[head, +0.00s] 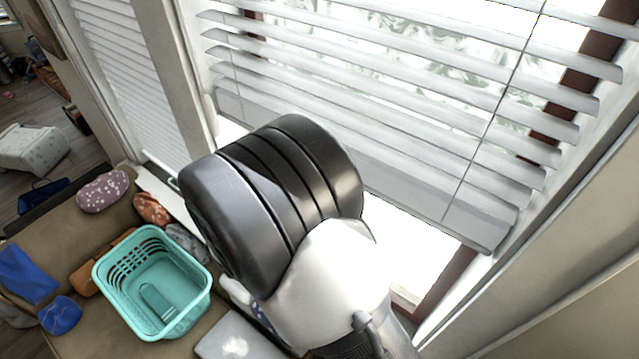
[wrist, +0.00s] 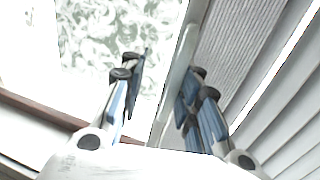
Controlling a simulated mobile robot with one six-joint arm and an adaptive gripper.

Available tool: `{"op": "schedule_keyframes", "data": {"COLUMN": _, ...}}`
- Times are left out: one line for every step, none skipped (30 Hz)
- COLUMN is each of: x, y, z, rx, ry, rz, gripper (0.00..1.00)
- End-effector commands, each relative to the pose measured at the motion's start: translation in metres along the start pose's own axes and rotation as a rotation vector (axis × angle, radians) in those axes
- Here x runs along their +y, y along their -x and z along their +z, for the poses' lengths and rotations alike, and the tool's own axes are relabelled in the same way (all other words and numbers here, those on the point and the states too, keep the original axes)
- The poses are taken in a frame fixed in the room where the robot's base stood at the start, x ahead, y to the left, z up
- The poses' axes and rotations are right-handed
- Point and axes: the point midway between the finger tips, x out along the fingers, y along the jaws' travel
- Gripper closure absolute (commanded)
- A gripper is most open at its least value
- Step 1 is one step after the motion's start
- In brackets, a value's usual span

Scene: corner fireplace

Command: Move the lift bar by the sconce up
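The blind (head: 420,100) by the large window has white slats and hangs partly lowered. Its pale bottom lift bar (head: 474,226) slants down to the right, with a bright gap below it. In the wrist view the lift bar (wrist: 177,78) runs as a pale strip between my fingers, with slats to its right and glass to its left. My gripper (wrist: 163,82) is open, one finger on each side of the bar. I cannot tell whether either finger touches it. In the head view my dark arm link hides the gripper and part of the bar. No sconce is visible.
A second blind (head: 135,75) hangs on the left window. A teal basket (head: 118,285) stands on the brown bench at lower left, near a spotted cushion (head: 103,192) and blue cloths (head: 26,275). The window frame and wall bound the right side.

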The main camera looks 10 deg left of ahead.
Motion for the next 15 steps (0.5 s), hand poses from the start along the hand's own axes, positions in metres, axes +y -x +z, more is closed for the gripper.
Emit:
{"op": "schedule_keyframes", "data": {"x": 0.000, "y": 0.000, "z": 0.000, "rx": 0.000, "ry": 0.001, "rz": 0.001, "gripper": 0.71}}
{"op": "schedule_keyframes", "data": {"x": 0.000, "y": 0.000, "z": 0.000, "rx": 0.000, "ry": 0.001, "rz": 0.001, "gripper": 0.71}}
{"op": "schedule_keyframes", "data": {"x": 0.000, "y": 0.000, "z": 0.000, "rx": 0.000, "ry": 0.001, "rz": 0.001, "gripper": 0.71}}
{"op": "schedule_keyframes", "data": {"x": 0.001, "y": 0.000, "z": 0.000, "rx": 0.000, "ry": 0.001, "rz": 0.001, "gripper": 0.71}}
{"op": "schedule_keyframes", "data": {"x": 0.001, "y": 0.000, "z": 0.000, "rx": 0.000, "ry": 0.001, "rz": 0.001, "gripper": 0.71}}
{"op": "schedule_keyframes", "data": {"x": 0.001, "y": 0.000, "z": 0.000, "rx": 0.000, "ry": 0.001, "rz": 0.001, "gripper": 0.71}}
{"op": "schedule_keyframes", "data": {"x": 0.001, "y": 0.000, "z": 0.000, "rx": 0.000, "ry": 0.001, "rz": 0.001, "gripper": 0.71}}
{"op": "schedule_keyframes", "data": {"x": 0.001, "y": 0.000, "z": 0.000, "rx": 0.000, "ry": 0.001, "rz": 0.001, "gripper": 0.71}}
{"op": "schedule_keyframes", "data": {"x": 0.001, "y": 0.000, "z": 0.000, "rx": 0.000, "ry": 0.001, "rz": 0.001, "gripper": 0.71}}
{"op": "schedule_keyframes", "data": {"x": 0.000, "y": 0.001, "z": 0.000, "rx": 0.000, "ry": 0.001, "rz": 0.001, "gripper": 0.71}}
{"op": "schedule_keyframes", "data": {"x": 0.000, "y": 0.002, "z": 0.000, "rx": -0.001, "ry": 0.001, "rz": 0.001, "gripper": 0.71}}
{"op": "schedule_keyframes", "data": {"x": 0.000, "y": 0.004, "z": 0.000, "rx": -0.001, "ry": 0.002, "rz": 0.002, "gripper": 0.71}}
{"op": "schedule_keyframes", "data": {"x": 0.000, "y": 0.006, "z": 0.000, "rx": -0.001, "ry": 0.002, "rz": 0.002, "gripper": 0.71}}
{"op": "schedule_keyframes", "data": {"x": 0.000, "y": 0.008, "z": 0.001, "rx": -0.001, "ry": 0.002, "rz": 0.002, "gripper": 0.71}}
{"op": "schedule_keyframes", "data": {"x": -0.001, "y": 0.011, "z": 0.001, "rx": -0.002, "ry": 0.002, "rz": 0.002, "gripper": 0.71}}
